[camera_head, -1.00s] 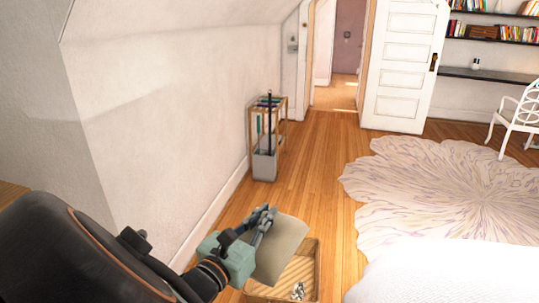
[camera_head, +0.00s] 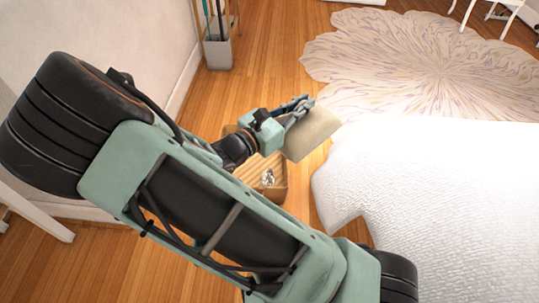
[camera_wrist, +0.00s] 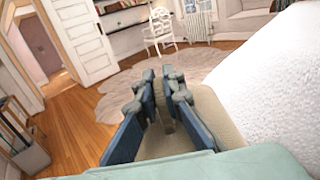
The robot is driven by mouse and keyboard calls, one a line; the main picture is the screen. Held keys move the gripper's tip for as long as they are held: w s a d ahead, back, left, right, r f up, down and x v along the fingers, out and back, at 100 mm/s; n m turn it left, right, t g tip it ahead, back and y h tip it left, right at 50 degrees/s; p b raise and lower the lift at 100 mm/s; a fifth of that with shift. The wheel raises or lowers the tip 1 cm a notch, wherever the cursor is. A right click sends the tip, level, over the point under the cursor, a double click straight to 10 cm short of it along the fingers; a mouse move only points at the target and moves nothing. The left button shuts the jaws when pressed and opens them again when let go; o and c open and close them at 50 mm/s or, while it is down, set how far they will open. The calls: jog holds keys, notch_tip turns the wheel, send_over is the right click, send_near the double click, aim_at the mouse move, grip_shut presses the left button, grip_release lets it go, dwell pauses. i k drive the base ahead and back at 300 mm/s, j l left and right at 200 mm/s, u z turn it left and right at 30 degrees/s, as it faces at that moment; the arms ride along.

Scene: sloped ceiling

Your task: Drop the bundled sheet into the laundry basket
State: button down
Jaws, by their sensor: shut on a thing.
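I cannot tell how high the sheet is above the rim. My arm hides part of the basket.
A bed with a white cover (camera_head: 430,185) stands right of the basket. A pale petal-shaped rug (camera_head: 415,60) lies beyond. A grey bin (camera_head: 218,53) stands by the left wall. Bare wood floor lies between the bin and the rug.

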aim_at(252, 170)
jog(key=i+j+z, duration=0.1)
jog(key=i+z, duration=0.35)
jog(key=i+j+z, duration=0.3)
jog(key=i+z, duration=0.15)
jog(key=i, duration=0.15)
